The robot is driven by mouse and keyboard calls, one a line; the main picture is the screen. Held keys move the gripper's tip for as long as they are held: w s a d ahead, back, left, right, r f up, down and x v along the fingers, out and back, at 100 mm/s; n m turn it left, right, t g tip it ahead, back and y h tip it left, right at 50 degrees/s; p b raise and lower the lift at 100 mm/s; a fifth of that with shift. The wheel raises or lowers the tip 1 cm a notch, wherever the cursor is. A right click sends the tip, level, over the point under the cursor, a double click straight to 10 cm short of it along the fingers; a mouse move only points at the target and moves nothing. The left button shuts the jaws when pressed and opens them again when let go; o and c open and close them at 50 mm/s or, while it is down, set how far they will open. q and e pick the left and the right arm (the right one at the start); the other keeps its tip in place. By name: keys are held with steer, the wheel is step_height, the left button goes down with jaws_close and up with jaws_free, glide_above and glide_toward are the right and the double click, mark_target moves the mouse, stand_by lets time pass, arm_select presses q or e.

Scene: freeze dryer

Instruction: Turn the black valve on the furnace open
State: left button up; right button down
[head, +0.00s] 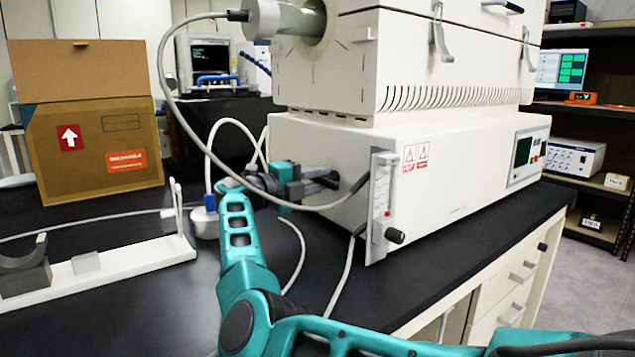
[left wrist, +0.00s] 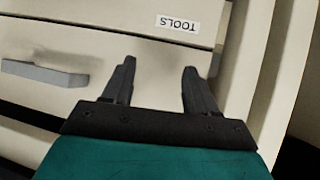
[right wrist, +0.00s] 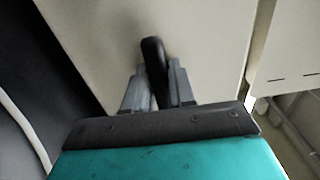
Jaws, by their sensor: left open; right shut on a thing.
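The cream furnace (head: 470,150) stands on the black-topped bench. My right gripper (head: 328,181) is at the left side of its lower body. In the right wrist view my right gripper (right wrist: 155,92) is shut on the black valve (right wrist: 152,55), a black handle in front of a cream panel. The fingers hide its lower part, and its turn angle is hard to tell. My left gripper (left wrist: 155,80) is open and empty in the left wrist view, in front of drawer fronts with a TOOLS label (left wrist: 179,23). It does not show in the head view.
A flowmeter panel (head: 381,205) with a black knob (head: 395,236) stands close to the right of my right gripper. A white stand (head: 110,263) and a cardboard box (head: 95,150) are at left. Bare bench top lies in front.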

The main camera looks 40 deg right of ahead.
stand_by(0.3)
steer(key=c, duration=1)
jaws_free()
steer(key=shift+c, duration=0.2)
steer(key=w+a+p, duration=0.1)
steer(key=a, duration=1.2)
steer(key=shift+w+p, duration=0.25)
steer(key=shift+p, duration=0.15)
steer(key=shift+s, duration=0.1)
